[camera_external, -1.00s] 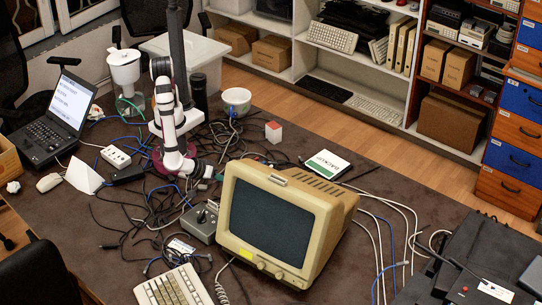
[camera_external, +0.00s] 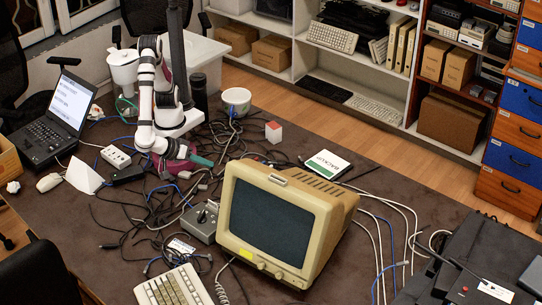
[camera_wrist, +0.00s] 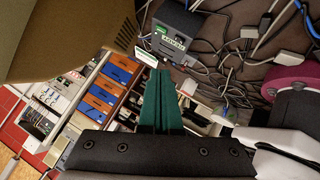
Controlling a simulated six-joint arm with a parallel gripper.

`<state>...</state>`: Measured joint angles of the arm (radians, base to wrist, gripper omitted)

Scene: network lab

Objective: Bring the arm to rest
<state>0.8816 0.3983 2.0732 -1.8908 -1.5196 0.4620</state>
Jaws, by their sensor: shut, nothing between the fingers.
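My gripper (camera_external: 203,161) shows in the external view as a teal tip on my white and dark arm. It is low over the cables, up and left of the beige monitor (camera_external: 270,222), and apart from it. In the wrist view the two teal fingers of my gripper (camera_wrist: 160,74) lie together, with nothing between them. My arm is bent, its elbow high and its wrist low over the dark desk (camera_external: 385,185).
Tangled cables (camera_external: 150,200) and a grey box (camera_external: 201,222) lie near my gripper. A white bowl (camera_external: 236,97), a red-and-white cube (camera_external: 273,132) and a laptop (camera_external: 55,120) stand on the desk. Bare desk shows right of the cube.

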